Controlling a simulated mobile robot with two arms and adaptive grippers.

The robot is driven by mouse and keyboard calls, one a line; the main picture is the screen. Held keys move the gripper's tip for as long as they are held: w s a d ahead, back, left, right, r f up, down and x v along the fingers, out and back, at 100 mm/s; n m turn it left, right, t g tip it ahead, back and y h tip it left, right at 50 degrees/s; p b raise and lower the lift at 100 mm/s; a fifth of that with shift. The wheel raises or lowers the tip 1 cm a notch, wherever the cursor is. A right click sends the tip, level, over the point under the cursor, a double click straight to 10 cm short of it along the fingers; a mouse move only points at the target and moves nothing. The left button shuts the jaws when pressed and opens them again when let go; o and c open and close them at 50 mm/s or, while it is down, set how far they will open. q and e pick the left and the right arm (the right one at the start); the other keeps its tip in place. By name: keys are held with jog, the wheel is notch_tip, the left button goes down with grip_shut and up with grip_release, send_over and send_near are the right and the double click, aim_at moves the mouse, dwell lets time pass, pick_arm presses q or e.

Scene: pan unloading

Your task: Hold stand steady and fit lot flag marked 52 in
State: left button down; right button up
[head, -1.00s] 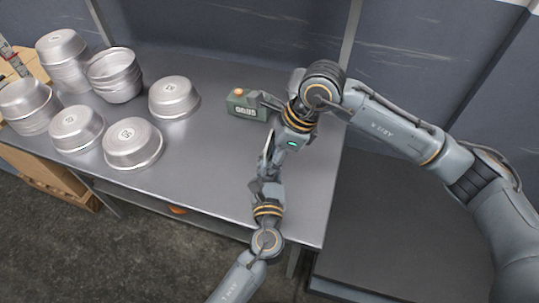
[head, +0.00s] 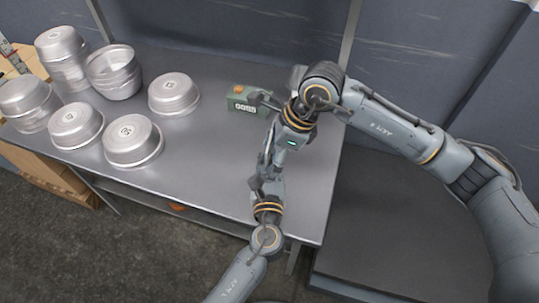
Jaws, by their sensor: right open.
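I cannot make out a lot flag marked 52 or its stand; the two grippers and wrists may hide them. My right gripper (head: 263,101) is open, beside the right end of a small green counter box. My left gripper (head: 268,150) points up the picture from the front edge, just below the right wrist. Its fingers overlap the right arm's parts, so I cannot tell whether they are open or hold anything. Upturned round metal pans stand at the left; the front one (head: 132,140) bears a small dark number that I cannot read surely.
The green counter box (head: 246,106) has an orange button and a digit display. Stacked pans (head: 62,58) and nested pans (head: 113,72) fill the table's back left. The grey metal table (head: 205,160) is bare in the middle. A wall stands behind.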

jog(key=shift+r, duration=0.1)
jog(key=v, duration=1.2)
pick_arm(q)
jog(key=c, duration=1.2)
grip_release()
jog(key=shift+o, duration=0.2)
